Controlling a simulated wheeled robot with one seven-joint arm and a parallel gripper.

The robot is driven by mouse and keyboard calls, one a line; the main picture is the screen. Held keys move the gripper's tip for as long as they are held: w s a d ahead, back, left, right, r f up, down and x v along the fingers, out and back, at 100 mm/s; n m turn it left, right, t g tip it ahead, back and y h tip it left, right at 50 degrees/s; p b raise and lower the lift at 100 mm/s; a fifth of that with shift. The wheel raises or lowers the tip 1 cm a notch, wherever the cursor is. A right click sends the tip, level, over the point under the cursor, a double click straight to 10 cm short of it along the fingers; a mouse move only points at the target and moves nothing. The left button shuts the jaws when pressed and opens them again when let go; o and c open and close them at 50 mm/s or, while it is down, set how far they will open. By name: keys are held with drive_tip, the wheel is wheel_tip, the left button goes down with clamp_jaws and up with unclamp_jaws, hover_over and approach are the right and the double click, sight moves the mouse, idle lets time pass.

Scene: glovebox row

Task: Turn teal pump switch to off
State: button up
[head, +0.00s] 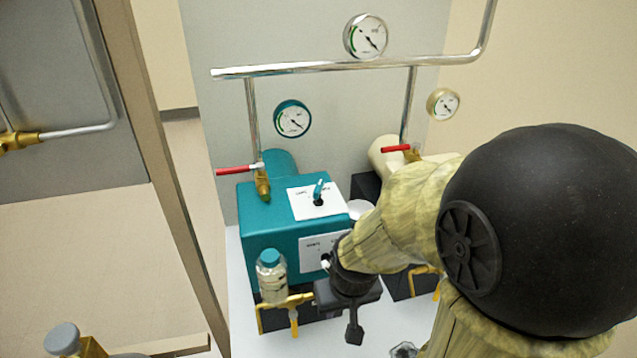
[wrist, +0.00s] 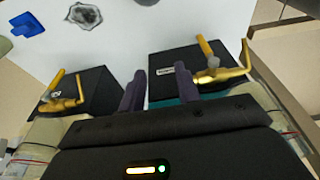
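The teal pump (head: 265,222) is a box in the middle of the head view. A white plate (head: 305,207) on its top carries a small teal toggle switch (head: 318,191), its lever standing up; the plate's lettering is too small to read, so I cannot tell its setting. My gripper (head: 354,322) is in front of the pump's lower right, below the switch and apart from it. In the wrist view my gripper (wrist: 159,90) has its two fingers spread with nothing between them. The switch is not visible there; a teal strip of the pump (wrist: 185,101) shows.
A capped bottle (head: 271,278) stands by a brass valve (head: 290,304) at the pump's front. Red-handled valves (head: 238,170) and pipes (head: 345,65) rise behind. A cream pump (head: 385,153) is partly hidden by my arm. A blue item (wrist: 29,25) lies on the white surface.

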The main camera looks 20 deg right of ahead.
drive_tip(key=w+p+v, duration=0.2)
drive_tip(key=p+v, duration=0.6)
drive_tip(key=w+r+p+v, duration=0.1)
drive_tip(key=w+p+v, duration=0.1)
drive_tip(key=p+v, duration=0.7)
wheel_tip(320, 180, up, 18)
drive_tip(key=m+g+p, duration=0.3)
drive_tip(key=m+p, duration=0.3)
drive_tip(key=p, duration=0.4)
hover_over(320, 183)
drive_tip(key=shift+w+r, duration=0.1)
drive_tip(key=shift+r, duration=0.1)
wheel_tip(320, 183, down, 17)
drive_tip(key=shift+f+p, duration=0.25)
drive_tip(key=shift+p, duration=0.65)
